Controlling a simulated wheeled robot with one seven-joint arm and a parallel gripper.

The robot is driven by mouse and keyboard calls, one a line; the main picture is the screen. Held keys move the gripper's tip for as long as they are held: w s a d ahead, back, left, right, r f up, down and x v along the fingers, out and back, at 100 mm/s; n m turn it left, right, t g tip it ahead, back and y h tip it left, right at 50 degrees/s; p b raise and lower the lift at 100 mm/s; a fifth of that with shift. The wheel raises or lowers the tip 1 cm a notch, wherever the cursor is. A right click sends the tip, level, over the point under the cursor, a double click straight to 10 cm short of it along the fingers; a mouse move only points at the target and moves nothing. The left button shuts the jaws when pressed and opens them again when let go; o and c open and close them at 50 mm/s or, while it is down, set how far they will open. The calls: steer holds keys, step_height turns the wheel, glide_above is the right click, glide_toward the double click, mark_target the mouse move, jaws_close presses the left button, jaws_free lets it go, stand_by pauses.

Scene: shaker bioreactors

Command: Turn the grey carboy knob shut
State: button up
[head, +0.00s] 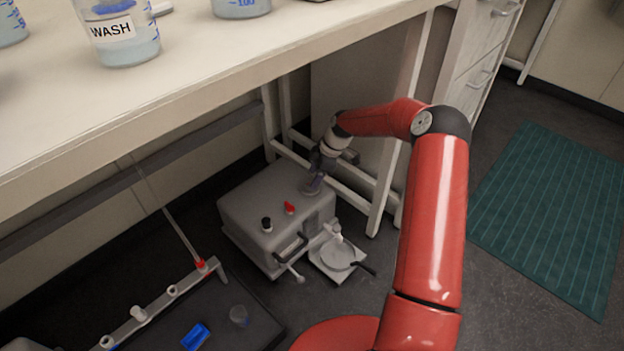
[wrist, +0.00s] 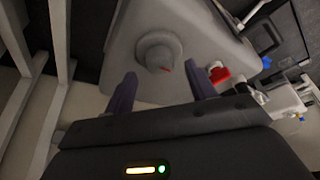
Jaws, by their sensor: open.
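The grey carboy (head: 250,205) is a box-shaped body on the floor under the bench. Its round grey knob (wrist: 157,50), with a small red mark on its lower edge, sits on the top face in the wrist view. My gripper (head: 314,184) is over the far right part of the carboy's top and mostly hides the knob in the head view. In the wrist view my gripper (wrist: 161,72) is open, with its two dark fingers apart and empty. The knob lies between and just beyond the fingertips; I see no contact.
A red knob (head: 289,207) and a black knob (head: 267,224) stand on the same top. The bench top (head: 250,70) overhangs behind, and a white bench leg (head: 384,185) stands close right.

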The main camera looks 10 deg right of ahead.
steer(key=shift+x, duration=1.3)
steer(key=c, duration=1)
